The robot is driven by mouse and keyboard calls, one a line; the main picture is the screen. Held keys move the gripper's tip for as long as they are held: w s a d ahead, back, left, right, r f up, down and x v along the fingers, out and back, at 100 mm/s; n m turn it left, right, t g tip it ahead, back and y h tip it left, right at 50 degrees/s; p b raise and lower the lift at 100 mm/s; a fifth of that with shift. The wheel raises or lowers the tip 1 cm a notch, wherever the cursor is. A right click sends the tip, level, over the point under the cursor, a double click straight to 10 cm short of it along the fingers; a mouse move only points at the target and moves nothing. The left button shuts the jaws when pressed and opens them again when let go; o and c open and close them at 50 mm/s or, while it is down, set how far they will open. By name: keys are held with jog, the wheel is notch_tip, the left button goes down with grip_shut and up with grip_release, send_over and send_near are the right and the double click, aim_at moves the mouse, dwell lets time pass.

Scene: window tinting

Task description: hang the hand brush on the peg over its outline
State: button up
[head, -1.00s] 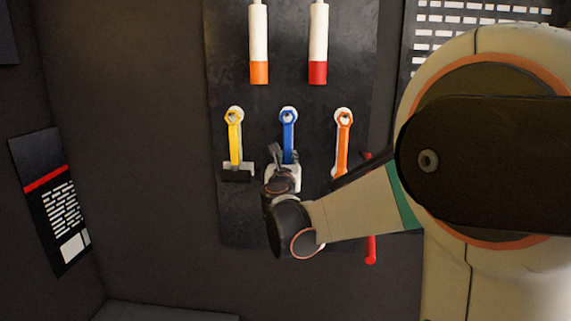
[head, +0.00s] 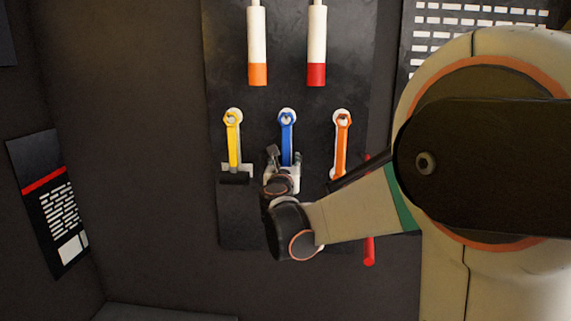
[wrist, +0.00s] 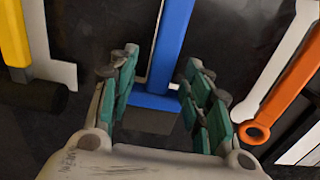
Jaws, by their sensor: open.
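A blue-handled tool (head: 287,138), which looks like the hand brush, hangs upright by its top ring on the middle peg of the dark board. Its white outline is mostly hidden behind it. In the wrist view, the blue handle (wrist: 172,45) widens to a flat blue block with a dark grey part below. My gripper (head: 284,164) is at the tool's lower end. In the wrist view, the teal-padded fingers of my gripper (wrist: 160,75) stand open on either side of that end, with gaps visible. The top ring and peg are out of the wrist view.
A yellow tool with a black head (head: 234,150) hangs to the left and an orange ringed tool (head: 341,145) to the right, both close to my gripper. Two white tubes, orange-tipped (head: 257,45) and red-tipped (head: 317,45), hang above. A red bar (head: 369,250) shows lower right.

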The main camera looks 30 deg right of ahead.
jog(key=v, duration=1.2)
jog(key=s+a+f+m+g+y+b, duration=0.1)
jog(key=s+f+m+g+b, duration=0.1)
jog(key=s+f+m+b, duration=0.45)
jog(key=s+a+f+m+g+y+b, duration=0.15)
jog(key=f+m+b, duration=0.3)
jog(key=f, duration=0.55)
jog(key=s+f+m+g+y+b, duration=0.1)
jog(key=s+f+m+g+b, duration=0.1)
jog(key=s+f+m+b, duration=0.55)
jog(key=s+a+f+m+y+b, duration=0.2)
jog(key=a+f+m+b, duration=0.1)
jog(key=f, duration=0.3)
jog(key=s+a+f+m+g+y+b, duration=0.1)
jog(key=s+a+f+m+y+b, duration=0.1)
jog(key=f, duration=0.5)
jog(key=s+a+f+m+g+y+b, duration=0.1)
jog(key=s+a+f+m+y+b, duration=0.1)
jog(key=s+a+f+m+b, duration=0.2)
jog(key=a+f+m, duration=0.1)
jog(key=a+f, duration=0.2)
jog(key=shift+s+f+m+y, duration=0.2)
jog(key=shift+s+m+y, duration=0.05)
jog(key=shift+m+y, duration=0.1)
jog(key=shift+a, duration=0.1)
